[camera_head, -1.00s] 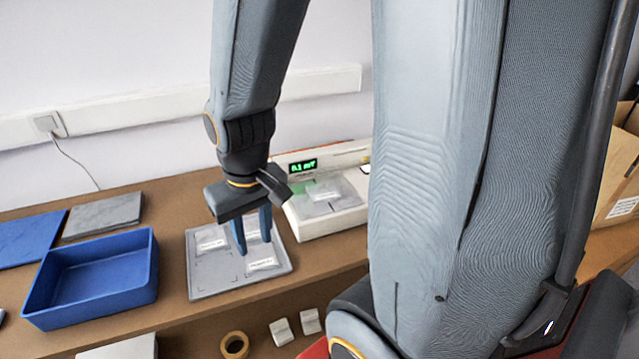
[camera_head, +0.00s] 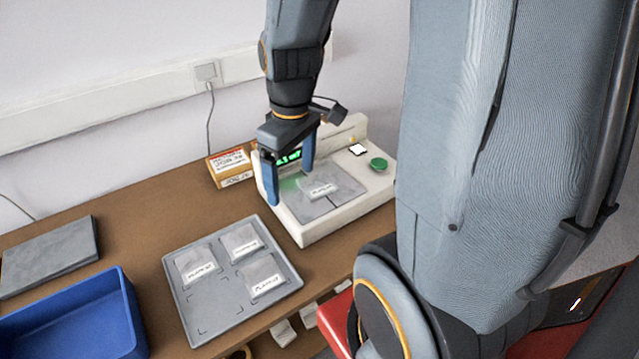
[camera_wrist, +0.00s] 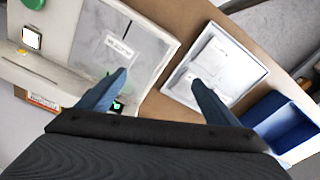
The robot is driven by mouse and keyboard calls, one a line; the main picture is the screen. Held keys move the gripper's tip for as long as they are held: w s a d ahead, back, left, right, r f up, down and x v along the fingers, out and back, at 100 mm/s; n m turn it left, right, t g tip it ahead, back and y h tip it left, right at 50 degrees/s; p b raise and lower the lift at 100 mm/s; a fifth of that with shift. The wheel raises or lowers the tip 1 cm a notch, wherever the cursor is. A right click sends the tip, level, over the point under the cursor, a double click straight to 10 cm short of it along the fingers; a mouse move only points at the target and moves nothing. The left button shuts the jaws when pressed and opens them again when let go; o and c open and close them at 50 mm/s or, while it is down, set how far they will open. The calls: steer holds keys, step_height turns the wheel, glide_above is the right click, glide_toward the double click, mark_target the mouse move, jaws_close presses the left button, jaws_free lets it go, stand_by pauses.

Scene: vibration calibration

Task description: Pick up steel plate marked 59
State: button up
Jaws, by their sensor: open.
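Small labelled steel plates show in the head view: one (camera_head: 320,184) lies on the pad of the white measuring device (camera_head: 318,232). Three more, at back left (camera_head: 198,265), back right (camera_head: 241,241) and front right (camera_head: 264,277), lie on a grey tray (camera_head: 216,318). The label numbers are too small to read, so I cannot tell which is 59. My gripper (camera_head: 290,182) is open and empty over the left side of the device, its blue fingers apart. In the wrist view, my gripper (camera_wrist: 158,78) has the device plate (camera_wrist: 119,50) beyond its left finger.
The device has a green button (camera_head: 378,164) and a partly hidden green display (camera_head: 289,157). A blue bin (camera_head: 75,322) and a flat grey slab (camera_head: 48,257) are at left. Bare brown table lies behind the tray.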

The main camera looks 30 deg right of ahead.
mark_target(317, 184)
steer(key=w+d+n+y, duration=0.2)
steer(key=w+d+n, duration=0.3)
steer(key=d+n, duration=0.6)
steer(key=shift+n+g, duration=0.4)
steer(key=shift+n, duration=0.3)
steer(key=shift+s+a+f+p, duration=0.1)
steer(key=shift+a+f+p, duration=0.15)
steer(key=shift+f, duration=1.15)
steer(key=shift+w+a+f+p, duration=0.1)
steer(key=shift+a+f+p, duration=0.2)
steer(key=shift+f, duration=1.05)
steer(key=shift+s+a+f+p, duration=0.1)
steer(key=shift+a+f+p, duration=0.15)
steer(key=shift+f, duration=1.15)
steer(key=shift+c, duration=0.2)
steer(key=c, duration=1.6)
steer(key=shift+r, duration=0.1)
